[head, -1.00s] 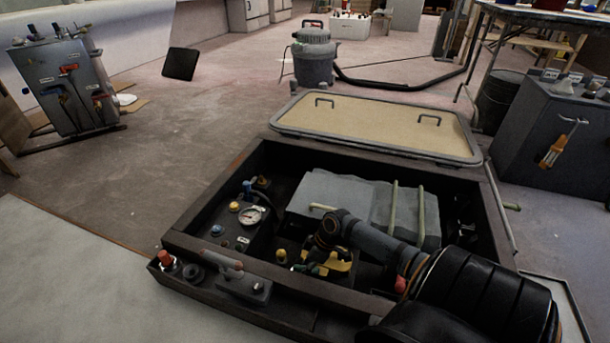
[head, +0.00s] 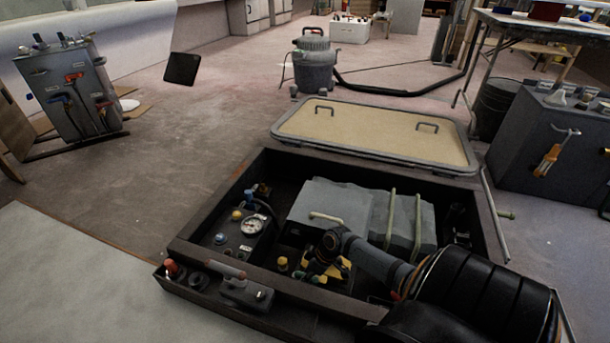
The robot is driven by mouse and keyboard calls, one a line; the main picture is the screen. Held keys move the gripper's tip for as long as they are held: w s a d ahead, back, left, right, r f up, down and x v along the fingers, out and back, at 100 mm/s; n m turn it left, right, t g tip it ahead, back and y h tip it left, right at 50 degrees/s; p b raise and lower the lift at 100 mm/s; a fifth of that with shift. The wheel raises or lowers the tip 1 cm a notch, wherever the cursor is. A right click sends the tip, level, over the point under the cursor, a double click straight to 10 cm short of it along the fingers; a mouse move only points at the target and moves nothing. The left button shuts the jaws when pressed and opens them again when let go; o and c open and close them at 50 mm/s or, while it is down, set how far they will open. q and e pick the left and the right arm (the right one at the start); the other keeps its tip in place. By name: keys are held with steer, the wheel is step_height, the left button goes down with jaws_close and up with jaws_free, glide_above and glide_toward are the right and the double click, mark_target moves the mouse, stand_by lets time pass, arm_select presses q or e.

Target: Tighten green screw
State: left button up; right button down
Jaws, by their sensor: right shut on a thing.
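My right arm reaches from the lower right into the open dark hatch box (head: 213,250). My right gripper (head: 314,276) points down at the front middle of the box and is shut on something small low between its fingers. The green screw is almost wholly covered by the gripper there, so its seating cannot be made out. A yellow knob (head: 282,263) stands just left of the gripper, apart from it. My left gripper is not in view.
A panel with a round gauge (head: 252,225) and blue and yellow knobs is left of the gripper. A grey block with rails (head: 335,198) stands behind it. The front ledge carries a red knob (head: 172,268) and a grey lever (head: 228,270). The hatch lid (head: 370,128) lies behind the box.

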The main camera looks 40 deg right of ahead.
steer(key=shift+s, duration=0.15)
steer(key=c, duration=1.4)
jaws_free()
steer(key=shift+c, duration=0.2)
steer(key=shift+d+r, duration=0.15)
steer(key=v, duration=1.1)
steer(key=shift+s+r, duration=0.15)
steer(key=shift+r, duration=0.05)
